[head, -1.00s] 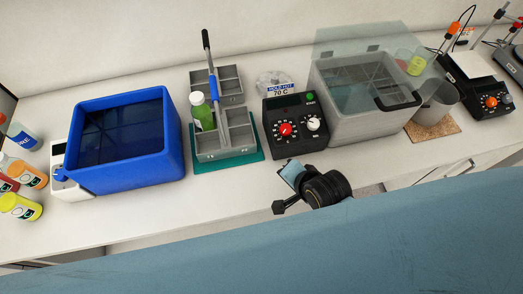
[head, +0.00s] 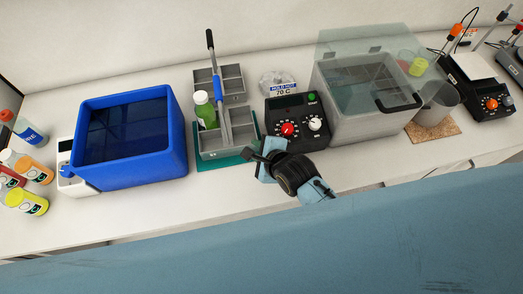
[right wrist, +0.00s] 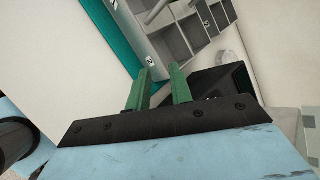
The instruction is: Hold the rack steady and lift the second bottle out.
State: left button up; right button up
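The grey divided rack (head: 215,155) stands on a teal mat (head: 208,165), with an upright handle that has a blue grip. One green bottle with a white cap (head: 206,113) stands in a left compartment; the other compartments I can see look empty. My right gripper (head: 257,157) is near the rack's front right corner, apart from it. In the right wrist view its two green fingers (right wrist: 162,74) are spread with nothing between them, and the rack (right wrist: 185,32) lies beyond the tips. My left gripper is not in view.
A blue bath (head: 178,165) stands left of the rack, with several bottles (head: 30,170) at the far left. A black control box (head: 297,120) is close on the rack's right, then a lidded grey bath (head: 375,128). The counter's front strip is clear.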

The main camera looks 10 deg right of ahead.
aim_at(249, 145)
jog(key=b+x, duration=0.1)
jog(key=x, duration=0.2)
jog(key=shift+w+f, duration=0.1)
jog(key=shift+f, duration=0.1)
jog(key=shift+b+x, duration=0.85)
jog(key=shift+x, duration=0.1)
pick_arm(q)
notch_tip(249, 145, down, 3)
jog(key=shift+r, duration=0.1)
pick_arm(e)
jog(key=shift+w, duration=0.15)
jog(key=shift+a, duration=0.1)
jog(key=c, duration=0.3)
